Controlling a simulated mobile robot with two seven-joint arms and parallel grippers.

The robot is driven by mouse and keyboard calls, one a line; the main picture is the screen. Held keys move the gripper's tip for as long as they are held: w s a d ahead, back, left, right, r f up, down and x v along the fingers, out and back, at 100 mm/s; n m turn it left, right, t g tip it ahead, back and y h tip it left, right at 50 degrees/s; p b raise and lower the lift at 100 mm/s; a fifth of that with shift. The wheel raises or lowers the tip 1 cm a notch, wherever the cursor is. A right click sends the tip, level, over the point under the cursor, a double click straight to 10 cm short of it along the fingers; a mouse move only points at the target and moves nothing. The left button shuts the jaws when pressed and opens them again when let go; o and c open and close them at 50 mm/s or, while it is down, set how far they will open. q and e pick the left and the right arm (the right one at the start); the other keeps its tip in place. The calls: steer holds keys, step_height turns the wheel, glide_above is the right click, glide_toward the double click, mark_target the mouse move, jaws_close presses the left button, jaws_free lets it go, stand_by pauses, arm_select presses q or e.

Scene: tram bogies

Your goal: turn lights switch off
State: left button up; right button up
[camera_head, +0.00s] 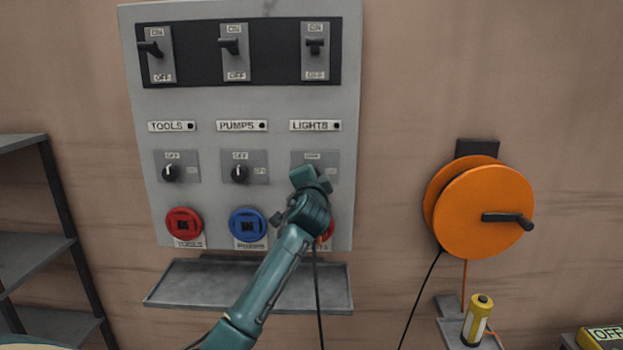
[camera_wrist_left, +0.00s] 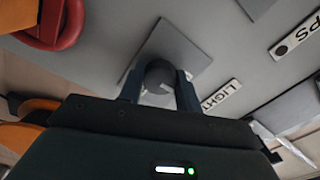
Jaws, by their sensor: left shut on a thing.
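The grey panel (camera_head: 350,120) carries a LIGHTS label (camera_head: 315,126), with a lever switch (camera_head: 315,45) above it and a rotary switch plate (camera_head: 307,157) below it. My left gripper (camera_head: 311,181) is at the rotary lights switch and hides its knob in the head view. In the left wrist view the dark round knob (camera_wrist_left: 160,74) sits between the two fingers of my left gripper (camera_wrist_left: 159,88), which is shut on it. The knob's pointer direction is hidden. My right gripper is not in view.
TOOLS (camera_head: 171,172) and PUMPS (camera_head: 240,173) knobs sit to the left. Red (camera_head: 184,223) and blue (camera_head: 248,224) sockets are below, with a shelf (camera_head: 215,285) under them. An orange cable reel (camera_head: 480,210) hangs at right, above a yellow cylinder (camera_head: 477,320).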

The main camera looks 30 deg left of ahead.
arm_select(q)
steer(key=shift+f, duration=0.1)
steer(key=o, duration=1)
steer(key=shift+c, duration=0.2)
steer(key=b+v, duration=0.1)
steer(key=v, duration=1.2)
steer(key=shift+b, duration=0.4)
steer(key=shift+s, duration=0.1)
